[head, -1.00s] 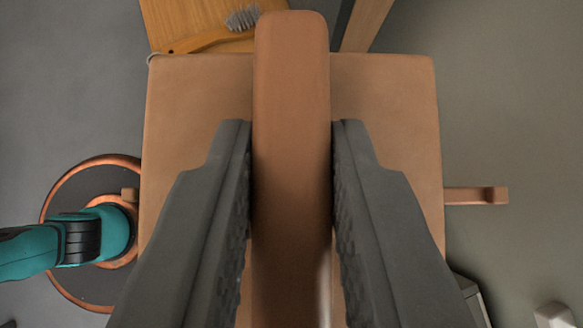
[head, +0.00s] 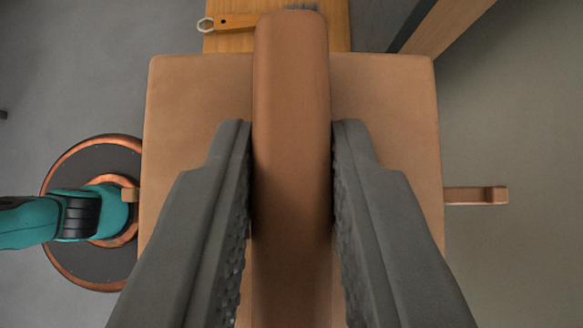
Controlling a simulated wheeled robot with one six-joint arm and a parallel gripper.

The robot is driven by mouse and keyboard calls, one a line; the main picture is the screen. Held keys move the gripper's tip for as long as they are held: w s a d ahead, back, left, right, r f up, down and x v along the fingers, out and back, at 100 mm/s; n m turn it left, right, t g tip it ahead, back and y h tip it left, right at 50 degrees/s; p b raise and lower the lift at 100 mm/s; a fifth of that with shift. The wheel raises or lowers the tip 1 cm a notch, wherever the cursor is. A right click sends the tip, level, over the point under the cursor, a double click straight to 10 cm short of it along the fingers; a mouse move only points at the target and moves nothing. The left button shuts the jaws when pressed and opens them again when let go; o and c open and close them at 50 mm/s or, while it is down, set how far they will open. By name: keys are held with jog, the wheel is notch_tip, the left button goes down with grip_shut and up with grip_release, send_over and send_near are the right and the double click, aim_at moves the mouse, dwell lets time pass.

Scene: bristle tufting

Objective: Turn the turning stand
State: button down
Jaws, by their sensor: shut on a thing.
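The turning stand appears as a broad tan block (head: 195,95) filling the middle of the head view, with a raised brown bar (head: 291,110) running up its centre. My gripper (head: 291,150) is shut on the raised bar, one dark ridged finger against each side. The fingers hide part of the block, and its underside is out of sight.
Behind the block lies a wooden board (head: 270,42). A brush with a wooden handle (head: 235,22) lies there, its bristles partly hidden by the bar. A wooden beam (head: 440,28) is at upper right. Bare floor (head: 520,120) shows at right.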

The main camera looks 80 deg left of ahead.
dwell(0.4)
jog(key=c, duration=1.3)
grip_release()
